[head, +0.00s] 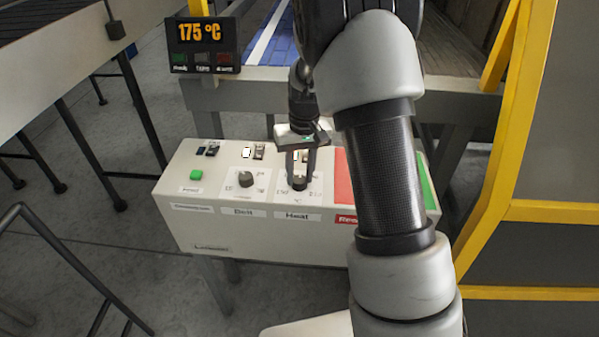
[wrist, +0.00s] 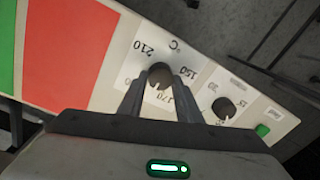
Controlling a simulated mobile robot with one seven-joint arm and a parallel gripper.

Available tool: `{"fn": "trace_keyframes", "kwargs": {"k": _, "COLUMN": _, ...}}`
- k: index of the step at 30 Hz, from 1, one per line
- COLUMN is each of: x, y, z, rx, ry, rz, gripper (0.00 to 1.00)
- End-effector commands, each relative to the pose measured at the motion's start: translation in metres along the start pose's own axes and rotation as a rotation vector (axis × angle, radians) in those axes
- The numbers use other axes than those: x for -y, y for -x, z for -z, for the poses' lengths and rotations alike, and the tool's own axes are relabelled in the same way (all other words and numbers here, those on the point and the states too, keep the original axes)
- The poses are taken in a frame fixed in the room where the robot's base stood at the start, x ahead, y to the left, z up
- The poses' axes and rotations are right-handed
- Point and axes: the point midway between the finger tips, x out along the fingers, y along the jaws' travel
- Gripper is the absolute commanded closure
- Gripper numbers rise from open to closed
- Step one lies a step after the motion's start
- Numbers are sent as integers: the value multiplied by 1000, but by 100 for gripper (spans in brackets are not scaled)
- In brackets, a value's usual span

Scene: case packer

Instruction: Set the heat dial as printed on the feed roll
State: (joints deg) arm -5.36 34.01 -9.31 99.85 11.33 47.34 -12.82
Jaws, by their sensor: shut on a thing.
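My gripper (head: 300,176) comes down from above and is shut on the heat dial, one finger on each side. A display (head: 204,45) reads 175 °C in orange. The feed roll and its print are not recognisable in either view.
Left of the heat dial is the belt dial (head: 246,180), with a green button (head: 196,175) further left. A red panel (head: 343,175) and a green panel (head: 428,188) lie to the right. A yellow frame (head: 515,130) stands at the right; a conveyor with a blue belt (head: 283,40) is behind.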

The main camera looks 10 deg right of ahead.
Motion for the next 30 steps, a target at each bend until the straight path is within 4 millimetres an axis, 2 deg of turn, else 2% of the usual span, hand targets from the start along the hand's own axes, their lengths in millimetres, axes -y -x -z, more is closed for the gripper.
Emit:
{"fn": "trace_keyframes", "kwargs": {"k": 15, "x": -1, "y": 1, "z": -1, "rx": -24, "ry": -435, "rz": 0, "gripper": 91}}
{"fn": "trace_keyframes", "kwargs": {"k": 30, "x": -1, "y": 0, "z": -2, "rx": -32, "ry": -596, "rz": 0, "gripper": 91}}
